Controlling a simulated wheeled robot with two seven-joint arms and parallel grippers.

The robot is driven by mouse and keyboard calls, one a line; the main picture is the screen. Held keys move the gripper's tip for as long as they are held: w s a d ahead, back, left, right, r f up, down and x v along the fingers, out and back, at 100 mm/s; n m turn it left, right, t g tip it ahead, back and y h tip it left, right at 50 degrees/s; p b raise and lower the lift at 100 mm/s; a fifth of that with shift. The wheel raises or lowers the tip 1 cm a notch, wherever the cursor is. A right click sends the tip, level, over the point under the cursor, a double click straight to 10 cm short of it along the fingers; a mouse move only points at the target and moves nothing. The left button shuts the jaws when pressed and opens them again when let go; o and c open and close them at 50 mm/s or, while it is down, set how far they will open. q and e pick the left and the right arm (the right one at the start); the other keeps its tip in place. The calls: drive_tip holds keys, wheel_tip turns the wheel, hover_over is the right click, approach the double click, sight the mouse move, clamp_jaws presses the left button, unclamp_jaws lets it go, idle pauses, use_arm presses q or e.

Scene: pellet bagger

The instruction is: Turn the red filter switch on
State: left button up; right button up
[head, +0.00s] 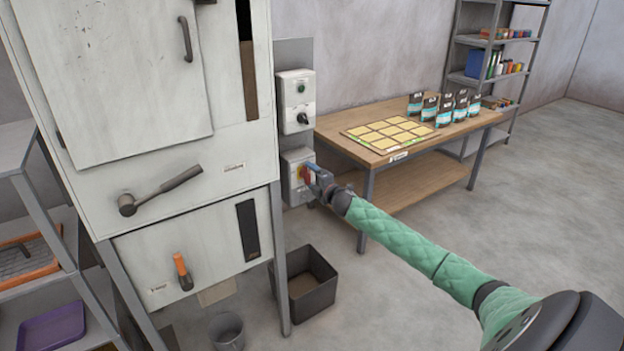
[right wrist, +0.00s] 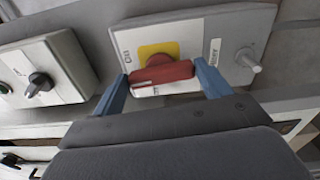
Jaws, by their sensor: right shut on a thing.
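The red filter switch (head: 304,174) is a red rotary handle on a yellow plate, on the front of a grey box (head: 290,193) beside the bagger cabinet. In the right wrist view the red handle (right wrist: 163,73) lies nearly level across the picture, over the yellow plate. My right gripper (head: 313,177) reaches in from the lower right. Its blue fingers (right wrist: 162,76) stand at the two ends of the handle, and it is shut on it. Lettering on the box is too small to read surely. My left gripper is not in view.
A second switch box (head: 295,88) with a black knob sits above. A metal peg (right wrist: 248,61) sticks out beside the red switch. A wooden table (head: 440,137) with a card and several bags stands right. A dark bin (head: 312,297) is on the floor below.

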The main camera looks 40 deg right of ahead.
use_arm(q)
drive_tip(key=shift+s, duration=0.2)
use_arm(e)
drive_tip(key=shift+m, duration=0.5)
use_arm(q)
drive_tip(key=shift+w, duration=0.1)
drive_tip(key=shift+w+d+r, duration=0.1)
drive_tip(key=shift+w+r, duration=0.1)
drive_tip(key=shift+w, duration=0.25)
use_arm(e)
drive_tip(key=o, duration=1)
drive_tip(key=shift+d, duration=0.1)
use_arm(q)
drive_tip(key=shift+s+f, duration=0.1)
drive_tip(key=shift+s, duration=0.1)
